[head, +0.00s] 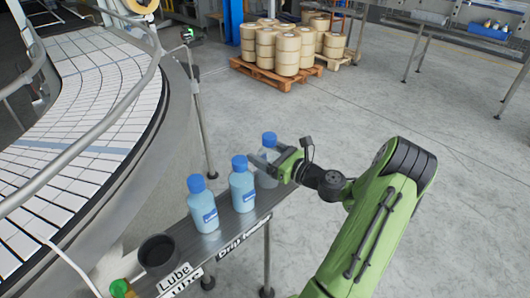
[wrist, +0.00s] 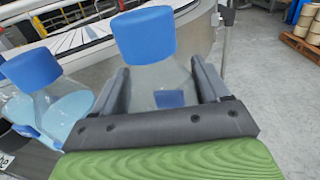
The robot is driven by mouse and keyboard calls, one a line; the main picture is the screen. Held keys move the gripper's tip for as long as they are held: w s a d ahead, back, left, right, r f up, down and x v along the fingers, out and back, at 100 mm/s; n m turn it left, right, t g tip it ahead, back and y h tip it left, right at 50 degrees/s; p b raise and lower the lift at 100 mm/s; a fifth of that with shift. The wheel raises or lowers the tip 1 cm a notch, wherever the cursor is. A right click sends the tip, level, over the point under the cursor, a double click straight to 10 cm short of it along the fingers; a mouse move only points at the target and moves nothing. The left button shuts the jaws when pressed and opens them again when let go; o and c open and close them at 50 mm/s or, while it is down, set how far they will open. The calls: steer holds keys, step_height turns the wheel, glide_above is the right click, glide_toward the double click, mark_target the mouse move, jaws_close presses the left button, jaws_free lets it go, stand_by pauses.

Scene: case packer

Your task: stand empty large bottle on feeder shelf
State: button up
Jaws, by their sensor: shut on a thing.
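My gripper (head: 279,163) is at the right end of the narrow grey shelf (head: 222,236). It is shut on a clear large bottle (head: 266,179) with a blue cap; this bottle looks empty and upright. In the wrist view the held bottle (wrist: 158,85) stands between my two fingers (wrist: 165,90). In the head view its base is at the shelf's end; I cannot tell whether it touches the surface. Two blue-filled bottles with blue caps stand on the shelf to its left, one in the middle (head: 243,190) and one further left (head: 203,208).
A dark round cup (head: 158,251) sits at the shelf's left end, near labels reading "Lube" (head: 178,279) and "Drip feeder" (head: 243,236). A curved conveyor (head: 75,110) with a metal rail runs along the left. A pallet of rolls (head: 275,78) stands at the back.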

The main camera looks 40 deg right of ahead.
steer(key=shift+f, duration=0.3)
steer(key=o, duration=1.1)
steer(key=shift+s, duration=0.1)
steer(key=s+d, duration=0.2)
steer(key=s, duration=1.3)
steer(key=shift+s+d, duration=0.2)
steer(key=shift+d, duration=0.2)
